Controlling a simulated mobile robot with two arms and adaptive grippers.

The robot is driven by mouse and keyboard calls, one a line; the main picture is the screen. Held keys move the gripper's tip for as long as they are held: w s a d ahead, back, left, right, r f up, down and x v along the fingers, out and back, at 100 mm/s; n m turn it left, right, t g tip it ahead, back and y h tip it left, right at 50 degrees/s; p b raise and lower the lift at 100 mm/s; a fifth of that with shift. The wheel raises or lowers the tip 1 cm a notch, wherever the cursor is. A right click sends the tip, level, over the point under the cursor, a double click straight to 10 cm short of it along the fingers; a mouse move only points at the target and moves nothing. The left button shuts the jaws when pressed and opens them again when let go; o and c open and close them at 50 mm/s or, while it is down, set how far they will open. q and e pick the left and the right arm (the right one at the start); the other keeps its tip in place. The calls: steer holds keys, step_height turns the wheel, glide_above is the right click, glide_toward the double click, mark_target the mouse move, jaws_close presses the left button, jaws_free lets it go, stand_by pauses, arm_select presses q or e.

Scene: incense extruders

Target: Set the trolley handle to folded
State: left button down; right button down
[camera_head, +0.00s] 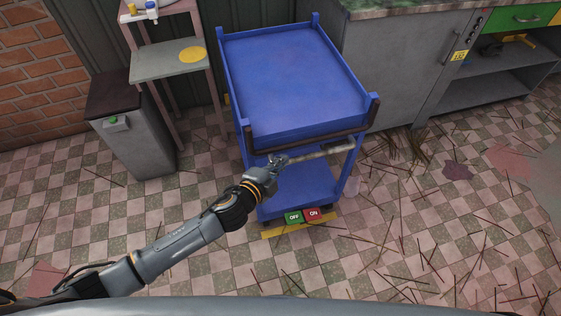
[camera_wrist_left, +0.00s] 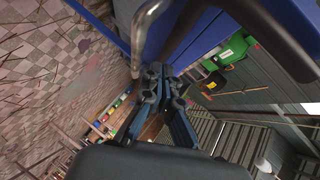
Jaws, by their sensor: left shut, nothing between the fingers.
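The blue trolley (camera_head: 290,75) stands in the middle of the head view. Its grey metal handle (camera_head: 322,152) shows at the near side, below the dark rail of the top tray. My left gripper (camera_head: 277,160) is at the left end of this handle. In the left wrist view, the closed fingers (camera_wrist_left: 163,88) have nothing between them. A bent metal tube, which looks like the handle (camera_wrist_left: 140,35), runs down close to the fingertips; whether they touch it I cannot tell. My right gripper is out of view.
A green OFF pedal (camera_head: 293,217) and a red ON pedal (camera_head: 313,214) sit at the trolley's foot. A grey bin (camera_head: 135,140) and a small shelf stand (camera_head: 165,62) are on the left. A grey cabinet (camera_head: 400,70) stands close on the right. Thin sticks litter the tiled floor.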

arm_select(q)
steer(key=shift+w+a+f, duration=0.2)
steer(key=shift+w+f, duration=0.2)
steer(key=shift+w, duration=0.3)
steer(key=shift+w+a+f, duration=0.2)
steer(key=shift+w+f, duration=0.2)
steer(key=shift+w, duration=0.25)
